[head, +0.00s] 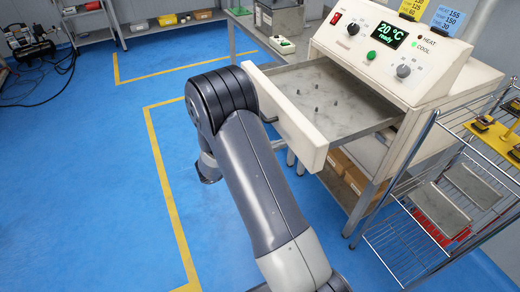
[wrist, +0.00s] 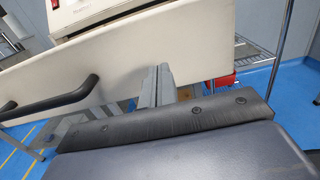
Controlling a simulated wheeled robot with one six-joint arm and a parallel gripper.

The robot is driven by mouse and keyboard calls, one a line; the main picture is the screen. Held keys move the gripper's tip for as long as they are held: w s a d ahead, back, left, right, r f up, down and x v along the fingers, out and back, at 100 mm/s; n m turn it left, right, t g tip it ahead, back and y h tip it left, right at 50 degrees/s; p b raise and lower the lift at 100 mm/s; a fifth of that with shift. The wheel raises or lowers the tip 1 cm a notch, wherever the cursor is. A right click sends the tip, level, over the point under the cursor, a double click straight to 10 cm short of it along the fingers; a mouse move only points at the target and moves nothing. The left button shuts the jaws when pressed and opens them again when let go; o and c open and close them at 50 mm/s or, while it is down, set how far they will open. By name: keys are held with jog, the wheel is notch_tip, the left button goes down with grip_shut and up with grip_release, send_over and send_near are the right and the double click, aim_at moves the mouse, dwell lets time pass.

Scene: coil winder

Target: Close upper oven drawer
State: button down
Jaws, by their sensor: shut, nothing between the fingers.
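The upper oven drawer (head: 312,148) is pulled out of the cream oven (head: 440,65) in the head view. Its grey metal tray (head: 350,115) shows several small upright pins. In the wrist view the cream drawer front (wrist: 205,55) runs tilted across the picture, with a black bar handle (wrist: 55,104) at the left. My gripper (wrist: 157,82) is shut and empty. Its fingers point toward the drawer front, right of the handle; I cannot tell whether they touch it. In the head view my arm covers part of the drawer front and hides the fingers.
A wire rack (head: 410,225) with metal plates stands close to the right of the oven. Cardboard boxes (head: 340,170) sit under the oven's bench. A compressor (head: 30,45) with hoses is at the far left. The blue floor (head: 80,200) at left is clear.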

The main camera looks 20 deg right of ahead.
aim_at(370, 115)
jog(key=shift+d, duration=1.55)
jog(key=shift+d, duration=0.1)
jog(key=d+b, duration=0.2)
jog(key=d, duration=0.9)
jog(key=d+b, duration=0.2)
jog(key=d, duration=0.9)
jog(key=w+d+b, duration=0.1)
jog(key=d+b, duration=0.1)
jog(key=d, duration=0.9)
jog(key=shift+d+f, duration=0.1)
jog(key=shift+d, duration=0.15)
jog(key=shift+w+d, duration=0.1)
jog(key=shift+d, duration=0.2)
jog(key=shift+r, duration=0.3)
jog(key=shift+d, duration=0.1)
